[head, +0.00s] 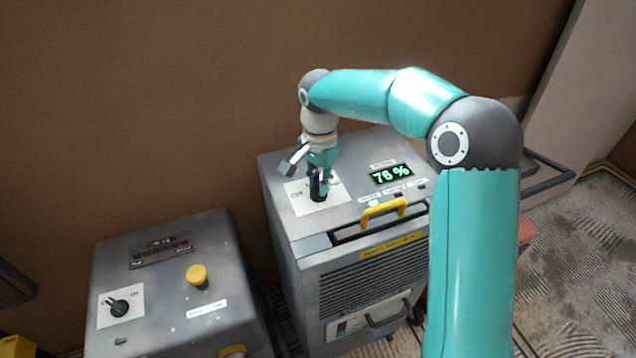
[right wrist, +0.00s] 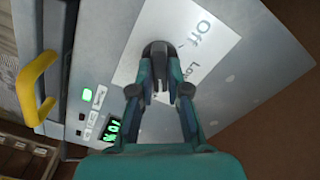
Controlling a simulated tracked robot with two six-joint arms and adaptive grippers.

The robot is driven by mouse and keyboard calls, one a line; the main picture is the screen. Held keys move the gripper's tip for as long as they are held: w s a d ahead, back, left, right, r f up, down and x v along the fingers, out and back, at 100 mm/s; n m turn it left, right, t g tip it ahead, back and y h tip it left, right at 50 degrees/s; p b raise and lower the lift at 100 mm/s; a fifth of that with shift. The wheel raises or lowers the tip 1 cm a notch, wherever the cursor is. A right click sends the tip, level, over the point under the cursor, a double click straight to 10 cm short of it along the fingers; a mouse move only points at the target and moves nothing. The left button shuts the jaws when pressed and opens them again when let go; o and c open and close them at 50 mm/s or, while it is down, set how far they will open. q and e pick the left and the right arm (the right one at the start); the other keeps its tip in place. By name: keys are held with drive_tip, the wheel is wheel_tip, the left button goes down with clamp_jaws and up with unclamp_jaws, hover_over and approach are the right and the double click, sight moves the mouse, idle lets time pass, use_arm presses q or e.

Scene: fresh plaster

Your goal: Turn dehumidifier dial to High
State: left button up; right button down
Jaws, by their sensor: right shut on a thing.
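The dehumidifier (head: 345,250) is a grey metal cabinet with a yellow handle and a lit green display (head: 390,174) reading 76%. Its black dial (head: 319,193) sits on a white label plate (head: 300,197) on the top. My right gripper (head: 319,182) reaches down from above and is shut on the dial. In the right wrist view the fingers (right wrist: 160,88) close on the dial (right wrist: 157,50), and the plate (right wrist: 205,45) shows "Off" and part of "Low". The rest of the lettering is hidden by the gripper. My left gripper is not in view.
A brown wall (head: 150,100) rises close behind both. A black rail (head: 555,170) is at the right, with open floor (head: 590,250) beyond.

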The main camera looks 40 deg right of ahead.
sight(318, 184)
drive_tip(key=shift+w+a+r+m, duration=0.1)
drive_tip(key=shift+w+m, duration=0.05)
drive_tip(key=shift+m, duration=0.15)
drive_tip(key=c, duration=1.1)
unclamp_jaws()
drive_tip(key=shift+c, duration=0.2)
wheel_tip(318, 184, up, 12)
